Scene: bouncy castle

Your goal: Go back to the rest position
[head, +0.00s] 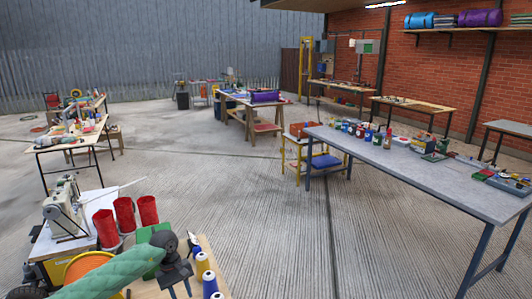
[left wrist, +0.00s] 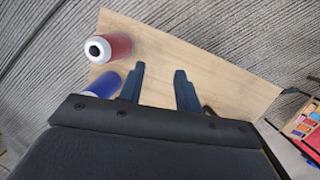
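My left gripper (head: 180,288) is at the bottom of the head view, low over a small wooden tabletop (head: 222,284). In the left wrist view its two dark fingers (left wrist: 160,88) stand apart with only bare wood (left wrist: 230,85) visible between them, so it is open and empty. A red spool with a white top (left wrist: 108,46) and a blue spool (left wrist: 103,85) stand left of the fingers in that view. The blue one is close to the left finger and partly hidden by the gripper body. My right gripper is in neither view.
Thread cones (head: 203,265) stand just right of my left gripper. Red spools (head: 125,214) and a sewing machine (head: 62,208) are to the left. A long grey table (head: 440,190) with bottles and tools stands at right. The concrete floor (head: 270,220) between is clear.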

